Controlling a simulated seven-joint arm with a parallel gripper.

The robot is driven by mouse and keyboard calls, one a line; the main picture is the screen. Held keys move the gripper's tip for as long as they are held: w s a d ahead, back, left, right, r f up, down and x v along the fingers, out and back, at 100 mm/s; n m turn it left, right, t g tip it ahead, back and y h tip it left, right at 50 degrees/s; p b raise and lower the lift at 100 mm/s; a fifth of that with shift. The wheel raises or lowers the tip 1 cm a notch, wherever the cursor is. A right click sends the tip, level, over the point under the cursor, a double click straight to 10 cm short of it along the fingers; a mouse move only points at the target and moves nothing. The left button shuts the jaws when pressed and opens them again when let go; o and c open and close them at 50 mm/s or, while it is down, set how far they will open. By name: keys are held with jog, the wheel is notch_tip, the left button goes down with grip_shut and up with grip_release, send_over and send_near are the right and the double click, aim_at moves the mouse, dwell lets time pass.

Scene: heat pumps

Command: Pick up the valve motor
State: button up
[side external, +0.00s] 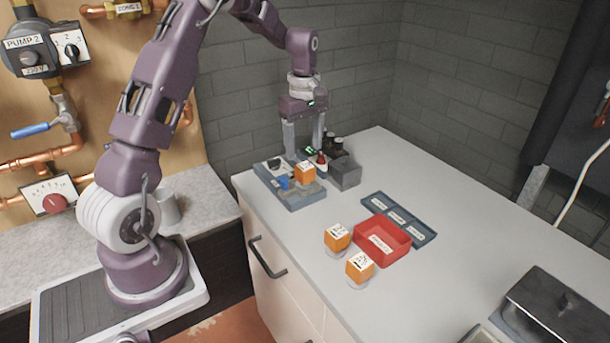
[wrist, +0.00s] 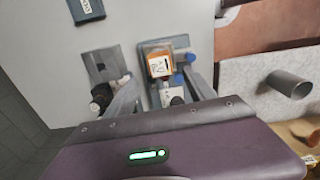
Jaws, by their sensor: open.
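An orange block-shaped valve motor with a white label (side external: 305,173) sits on the grey holder (side external: 290,200) at the back left of the counter. It also shows in the wrist view (wrist: 160,64), between the fingers in the picture. My gripper (side external: 304,152) is open, pointing down just above and behind this motor in the side view. No contact with it can be made out. Two similar orange motors (side external: 337,238) (side external: 360,267) stand on clear round bases on the counter by the red bin (side external: 383,239).
A blue part (side external: 284,182) is on the holder beside the motor. A grey box (side external: 345,173) and small dark-topped bottles (side external: 338,144) stand close to my fingers. A dark compartment tray (side external: 399,219) lies behind the red bin. The counter's right middle is clear.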

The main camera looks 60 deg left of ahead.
aim_at(305, 166)
jog(key=f, duration=0.6)
jog(key=shift+s+d+f, duration=0.1)
jog(key=shift+d+f, duration=0.1)
jog(key=shift+d, duration=0.15)
grip_shut()
